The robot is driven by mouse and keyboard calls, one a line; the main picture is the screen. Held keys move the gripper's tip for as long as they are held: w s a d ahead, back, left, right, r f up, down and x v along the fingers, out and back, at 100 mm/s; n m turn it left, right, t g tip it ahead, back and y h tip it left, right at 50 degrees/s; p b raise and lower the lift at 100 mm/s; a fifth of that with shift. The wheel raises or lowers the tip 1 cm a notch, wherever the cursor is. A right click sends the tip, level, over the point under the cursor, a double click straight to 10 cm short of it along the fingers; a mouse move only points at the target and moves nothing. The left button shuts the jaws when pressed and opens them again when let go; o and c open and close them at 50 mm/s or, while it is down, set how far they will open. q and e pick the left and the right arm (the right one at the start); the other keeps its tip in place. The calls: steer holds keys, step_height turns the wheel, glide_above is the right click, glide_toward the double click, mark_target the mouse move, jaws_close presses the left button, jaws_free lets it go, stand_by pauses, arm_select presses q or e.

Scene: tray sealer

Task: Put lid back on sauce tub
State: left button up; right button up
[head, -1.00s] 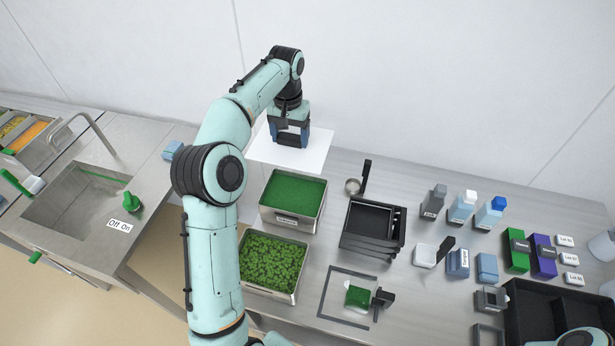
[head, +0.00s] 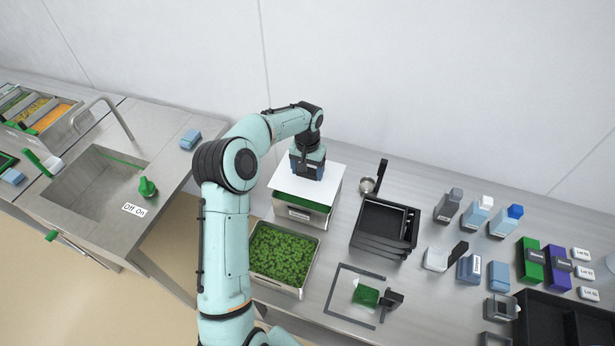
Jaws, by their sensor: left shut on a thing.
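The sauce tub (head: 300,214) is a steel tub with smooth green content and a label on its front. The flat white lid (head: 331,187) is over it and covers most of its top. A green strip of the content shows under the lid's front edge. I cannot tell whether the lid touches the rim. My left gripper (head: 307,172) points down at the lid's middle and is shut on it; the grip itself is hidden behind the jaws. My right gripper is not in view.
A second tub (head: 280,258) of leafy green content stands just in front. A ladle (head: 368,185) and stacked black trays (head: 385,228) stand to the right, with bottles (head: 476,213) beyond. The sink (head: 100,183) is to the left, across a gap.

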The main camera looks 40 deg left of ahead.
mark_target(308, 178)
arm_select(q)
steer(key=shift+f, duration=1.8)
steer(key=shift+f, duration=0.6)
steer(key=o, duration=1.1)
steer(key=shift+r, duration=0.1)
step_height(308, 178, up, 12)
steer(key=shift+w+r, duration=0.1)
steer(key=shift+r, duration=0.4)
